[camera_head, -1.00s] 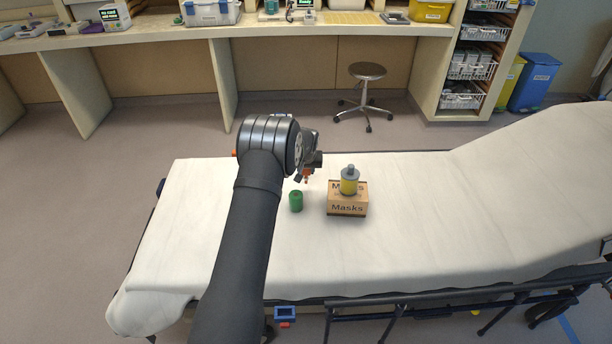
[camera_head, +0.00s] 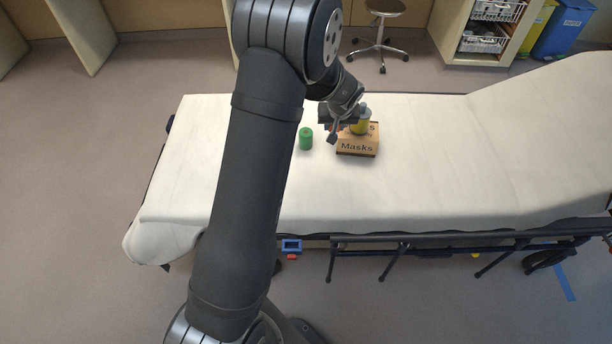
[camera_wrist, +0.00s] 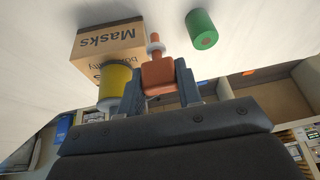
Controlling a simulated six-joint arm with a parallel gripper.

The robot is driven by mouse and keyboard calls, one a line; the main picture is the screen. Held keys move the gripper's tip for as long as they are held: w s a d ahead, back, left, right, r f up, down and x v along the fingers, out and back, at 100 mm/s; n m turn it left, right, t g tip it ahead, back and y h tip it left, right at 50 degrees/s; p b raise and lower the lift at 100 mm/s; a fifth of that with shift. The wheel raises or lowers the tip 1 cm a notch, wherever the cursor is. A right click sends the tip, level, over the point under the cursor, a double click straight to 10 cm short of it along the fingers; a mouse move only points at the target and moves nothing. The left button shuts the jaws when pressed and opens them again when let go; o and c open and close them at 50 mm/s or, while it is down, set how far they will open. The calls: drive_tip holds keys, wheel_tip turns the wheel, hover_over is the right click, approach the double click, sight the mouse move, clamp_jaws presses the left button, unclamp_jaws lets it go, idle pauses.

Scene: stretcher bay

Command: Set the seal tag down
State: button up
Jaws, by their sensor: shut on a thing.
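My gripper (camera_wrist: 158,88) is shut on an orange seal tag (camera_wrist: 158,72) with a pale ringed stem, seen in the wrist view. The tag is held clear of the bottle and the green cylinder there; its height above the sheet is hard to tell. In the head view my gripper (camera_head: 338,122) is by the left end of the cardboard Masks box (camera_head: 357,149), and the tag is not clearly visible. The stretcher's white sheet (camera_head: 420,185) lies below.
A yellow bottle with a grey top (camera_head: 361,124) stands on the box, close beside my gripper. A green cylinder (camera_head: 306,139) stands on the sheet left of the box. The sheet is clear at front and right. A stool (camera_head: 380,40) stands behind.

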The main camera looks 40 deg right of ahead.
drive_tip(key=s+a, duration=1)
drive_tip(key=shift+w+a+f, duration=0.15)
drive_tip(key=shift+w+f, duration=2.55)
drive_tip(key=shift+w, duration=0.25)
drive_tip(key=shift+w+a+f, duration=0.1)
drive_tip(key=shift+w+f, duration=2.6)
drive_tip(key=shift+w, duration=0.2)
drive_tip(key=shift+f, duration=0.1)
drive_tip(key=o, duration=0.6)
drive_tip(key=shift+c, duration=0.2)
drive_tip(key=o, duration=0.4)
drive_tip(key=v, duration=1.2)
drive_tip(key=shift+w+a, duration=0.1)
drive_tip(key=shift+w, duration=0.1)
